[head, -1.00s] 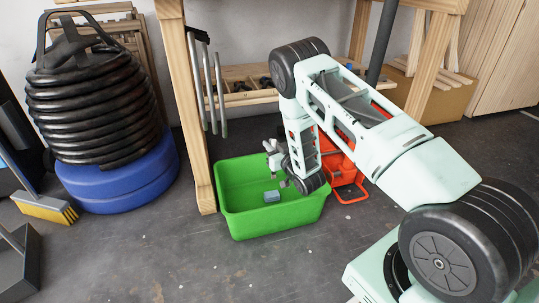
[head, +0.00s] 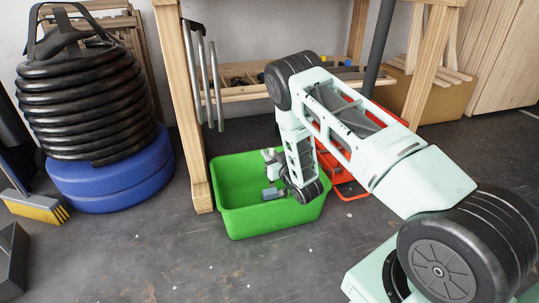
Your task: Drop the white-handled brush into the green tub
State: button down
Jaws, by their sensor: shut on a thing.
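The green tub (head: 290,216) stands on the floor in the middle of the head view, open at the top. My gripper (head: 273,172) is small in this view, over the tub's inside, pointing down-left from my wrist. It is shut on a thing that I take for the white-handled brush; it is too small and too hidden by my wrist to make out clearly. A small blue-grey block (head: 270,193) shows just below my gripper, inside the tub's outline; I cannot tell if anything touches it.
A wooden bench leg (head: 196,150) stands close behind the tub's left side. A red-orange object (head: 345,172) is right behind the tub, partly hidden by my arm. A blue drum with black hose (head: 115,185) and a yellow broom (head: 38,207) are left. The floor in front is clear.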

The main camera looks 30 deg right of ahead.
jog(key=c, duration=1.4)
grip_release()
jog(key=shift+o, duration=0.2)
notch_tip(320, 180, up, 10)
jog(key=p, duration=0.6)
jog(key=shift+p, duration=0.4)
